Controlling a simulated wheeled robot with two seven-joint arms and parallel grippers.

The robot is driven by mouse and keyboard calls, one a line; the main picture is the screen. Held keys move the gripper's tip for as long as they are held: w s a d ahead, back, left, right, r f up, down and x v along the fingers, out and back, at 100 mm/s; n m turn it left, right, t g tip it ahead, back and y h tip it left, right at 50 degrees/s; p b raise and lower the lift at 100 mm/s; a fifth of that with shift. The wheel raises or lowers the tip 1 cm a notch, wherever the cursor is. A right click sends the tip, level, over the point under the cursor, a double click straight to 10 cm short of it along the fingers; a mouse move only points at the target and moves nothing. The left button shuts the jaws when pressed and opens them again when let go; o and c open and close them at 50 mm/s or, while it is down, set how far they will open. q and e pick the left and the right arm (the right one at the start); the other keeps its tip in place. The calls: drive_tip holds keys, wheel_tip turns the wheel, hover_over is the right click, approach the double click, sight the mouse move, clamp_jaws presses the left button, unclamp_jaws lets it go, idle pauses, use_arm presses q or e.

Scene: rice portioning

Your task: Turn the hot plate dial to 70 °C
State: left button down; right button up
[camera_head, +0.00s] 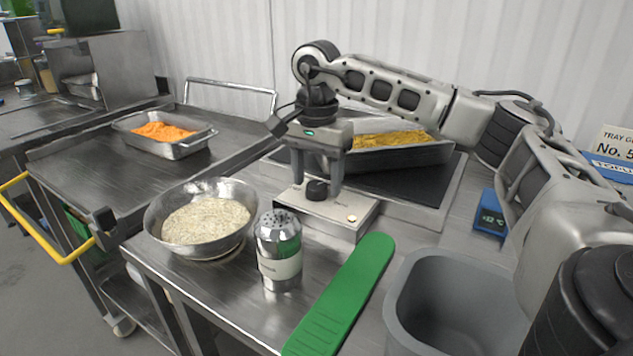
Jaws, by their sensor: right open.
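The hot plate (345,218) stands on the steel counter with a light front panel and a dark top. Its black dial (317,190) sits on the front panel. My right gripper (318,183) comes down from above and is open. Its two fingers stand on either side of the dial, with a gap visible between them and the dial. Any dial marks are too small to read. My left gripper is not in view.
A steel pan (410,155) of yellow food sits on the hot plate. A blue device (489,226) with a display lies at right.

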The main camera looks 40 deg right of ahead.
drive_tip(key=shift+f, duration=0.5)
drive_tip(key=c, duration=1)
drive_tip(key=shift+r+m+p, duration=0.1)
drive_tip(key=shift+m+p, duration=0.2)
drive_tip(key=shift+m, duration=0.6)
drive_tip(key=o, duration=1)
